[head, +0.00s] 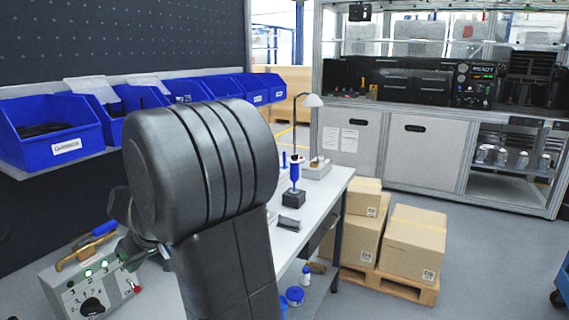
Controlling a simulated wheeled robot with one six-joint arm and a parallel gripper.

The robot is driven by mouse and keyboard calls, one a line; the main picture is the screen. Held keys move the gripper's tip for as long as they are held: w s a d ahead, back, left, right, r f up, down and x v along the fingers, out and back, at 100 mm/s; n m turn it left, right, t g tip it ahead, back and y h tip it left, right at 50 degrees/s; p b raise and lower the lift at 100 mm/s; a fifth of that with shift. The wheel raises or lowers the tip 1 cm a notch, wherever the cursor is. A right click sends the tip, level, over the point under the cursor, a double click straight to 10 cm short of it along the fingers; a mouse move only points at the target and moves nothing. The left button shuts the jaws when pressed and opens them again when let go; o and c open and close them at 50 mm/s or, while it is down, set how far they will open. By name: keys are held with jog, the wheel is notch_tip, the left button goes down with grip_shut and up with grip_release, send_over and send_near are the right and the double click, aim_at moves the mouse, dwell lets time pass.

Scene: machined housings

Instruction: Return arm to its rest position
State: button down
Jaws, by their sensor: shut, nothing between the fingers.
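My own dark grey arm fills the middle of the head view, with a thick rounded joint at the top and a link running down to the bottom edge. Smaller dark parts, perhaps of my wrist, show behind its left side above the control box. The fingers of my gripper cannot be seen; they are hidden or out of frame. The arm stands in front of a white workbench (318,200) and hides much of it.
Blue bins (62,130) line a shelf at left. A control box (88,285) sits at lower left. A blue-handled tool (294,180) stands on the bench. Boxes (415,242) on a pallet (400,285) stand right of it. Metal housings (521,159) fill a cabinet shelf.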

jog(key=shift+s+a+r+h+p, duration=0.15)
jog(key=shift+r+h+p, duration=0.4)
jog(key=shift+p, duration=1.55)
jog(key=r, duration=0.1)
jog(key=d+r, duration=0.1)
jog(key=r, duration=0.3)
jog(key=shift+w+d+r+b, duration=0.15)
jog(key=shift+w+r+b, duration=0.1)
jog(key=shift+b, duration=0.1)
jog(key=shift+d, duration=0.1)
